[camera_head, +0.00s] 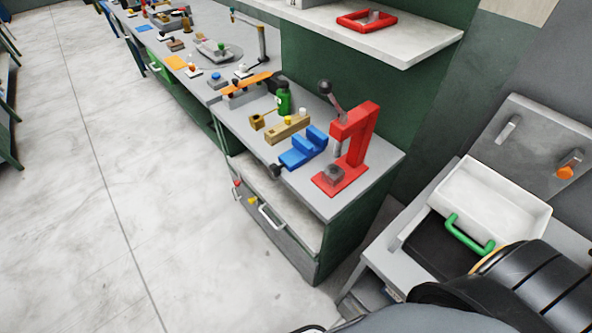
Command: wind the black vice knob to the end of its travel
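The blue vice (308,145) stands on the grey workbench, just left of the red press. Its black knob (275,171) sticks out at the front left of the vice, near the bench's front edge. The vice jaws and screw are too small to tell how far the knob is wound. Neither gripper shows in the head view. A dark rounded part of my own body fills the bottom right corner.
The red press (355,145) with a black-knobbed lever stands beside the vice. Wooden blocks (287,129) and a green bottle (284,98) stand behind it. The floor (150,200) left is clear.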

